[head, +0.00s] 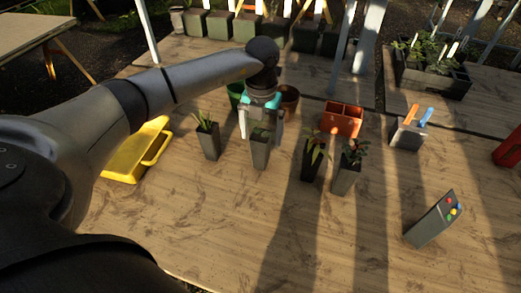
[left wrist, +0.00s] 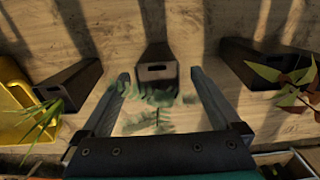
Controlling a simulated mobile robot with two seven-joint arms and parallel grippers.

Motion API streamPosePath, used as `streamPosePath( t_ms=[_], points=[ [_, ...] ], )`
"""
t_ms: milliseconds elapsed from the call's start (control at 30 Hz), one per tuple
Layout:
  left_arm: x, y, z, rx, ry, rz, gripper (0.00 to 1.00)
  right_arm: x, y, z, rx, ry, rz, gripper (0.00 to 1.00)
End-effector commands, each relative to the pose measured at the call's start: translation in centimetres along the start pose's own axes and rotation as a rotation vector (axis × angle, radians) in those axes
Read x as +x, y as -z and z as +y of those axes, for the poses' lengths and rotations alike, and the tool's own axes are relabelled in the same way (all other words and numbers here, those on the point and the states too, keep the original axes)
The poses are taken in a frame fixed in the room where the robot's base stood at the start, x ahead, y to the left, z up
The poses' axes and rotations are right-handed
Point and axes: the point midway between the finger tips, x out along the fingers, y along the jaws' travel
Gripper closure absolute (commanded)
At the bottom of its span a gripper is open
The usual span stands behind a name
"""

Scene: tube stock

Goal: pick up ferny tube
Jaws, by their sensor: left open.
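The ferny tube is a dark grey square planter (head: 260,152) with a small green fern at its top, upright on the table. In the left wrist view the tube (left wrist: 157,62) lies straight ahead, its fern in front of it between my fingers. My left gripper (head: 260,128) is over the tube's top, with one finger on each side. In the left wrist view the gripper (left wrist: 160,76) is open, and gaps show between both fingers and the tube. My right gripper is not in view.
A spiky-leaved tube (head: 209,142) stands to the left, and two more planted tubes (head: 312,162) (head: 346,175) to the right. A yellow tray (head: 122,171), an orange crate (head: 342,118) and a tool holder (head: 407,137) are around.

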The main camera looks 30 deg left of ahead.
Motion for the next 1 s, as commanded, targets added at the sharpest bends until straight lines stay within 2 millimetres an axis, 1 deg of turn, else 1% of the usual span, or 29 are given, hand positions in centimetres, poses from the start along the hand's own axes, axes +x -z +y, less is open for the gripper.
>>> streamPosePath(
  t_ms=[167, 233, 500, 600, 733, 767, 1000],
  points=[
    [0.8, 0.0, 0.0, 0.001, 0.001, -0.001, 0.03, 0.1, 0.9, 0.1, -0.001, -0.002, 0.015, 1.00],
    [1.5, 0.1, 0.1, 0.000, 0.000, 0.000, 0.03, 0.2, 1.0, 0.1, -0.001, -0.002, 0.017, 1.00],
    [5.3, 0.2, 0.2, 0.000, 0.000, 0.000, 0.03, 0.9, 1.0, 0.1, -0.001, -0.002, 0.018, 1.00],
    [5.7, 0.2, 0.2, 0.000, 0.001, -0.002, 0.03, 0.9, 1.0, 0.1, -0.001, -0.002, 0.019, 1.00],
    [5.6, 0.1, 0.2, 0.000, 0.001, -0.002, 0.03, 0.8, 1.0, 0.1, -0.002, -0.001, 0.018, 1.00],
    [5.6, 0.1, 0.2, 0.000, 0.001, -0.002, 0.04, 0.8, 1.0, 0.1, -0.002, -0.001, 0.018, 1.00],
    [5.6, 0.1, 0.2, 0.000, 0.001, -0.002, 0.31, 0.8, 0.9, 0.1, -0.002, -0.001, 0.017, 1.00]
  ],
)
